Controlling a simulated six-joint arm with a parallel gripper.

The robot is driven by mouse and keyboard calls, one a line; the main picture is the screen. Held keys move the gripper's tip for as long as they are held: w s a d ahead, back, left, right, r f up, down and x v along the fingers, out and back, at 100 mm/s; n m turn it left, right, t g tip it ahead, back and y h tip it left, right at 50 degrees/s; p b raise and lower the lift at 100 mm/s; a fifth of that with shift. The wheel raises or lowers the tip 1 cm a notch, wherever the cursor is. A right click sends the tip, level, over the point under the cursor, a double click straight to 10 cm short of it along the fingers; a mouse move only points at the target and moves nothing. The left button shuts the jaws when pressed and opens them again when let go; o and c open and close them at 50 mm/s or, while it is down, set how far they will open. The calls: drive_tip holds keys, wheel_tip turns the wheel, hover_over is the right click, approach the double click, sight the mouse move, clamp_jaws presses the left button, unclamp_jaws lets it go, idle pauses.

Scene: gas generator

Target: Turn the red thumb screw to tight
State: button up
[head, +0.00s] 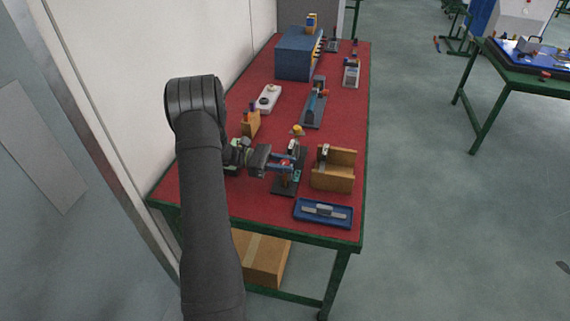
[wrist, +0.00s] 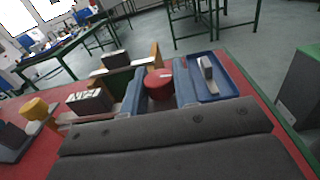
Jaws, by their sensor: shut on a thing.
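The red thumb screw (wrist: 158,84) shows in the wrist view as a round red head between the two blue fingers of my gripper (wrist: 160,88). The fingers are shut on it, one on each side. In the head view my gripper (head: 289,162) reaches in from the left, over a small device on a dark base (head: 285,189). In that view the screw is mostly hidden by the fingers. The screw's thread and how tight it sits cannot be seen.
A wooden holder (head: 333,170) stands close to the right of my gripper. A blue tray (head: 323,213) with a grey piece lies in front. A yellow knob (head: 297,130) and a long dark fixture (head: 314,110) stand behind. A blue box (head: 298,55) is at the far end of the red tabletop.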

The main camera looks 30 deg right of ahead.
sight(287, 163)
drive_tip(key=shift+m+g+y, duration=1)
drive_tip(key=shift+y, duration=0.2)
drive_tip(key=o, duration=1)
drive_tip(key=shift+c, duration=0.2)
drive_tip(key=r, duration=0.4)
drive_tip(key=shift+s+d+r, duration=0.15)
drive_tip(key=shift+s+r, duration=0.2)
drive_tip(key=s+d+r, duration=0.3)
drive_tip(key=s+r, duration=0.3)
drive_tip(key=s, duration=0.4)
drive_tip(key=shift+s+d+r, duration=0.15)
drive_tip(key=shift+d, duration=0.15)
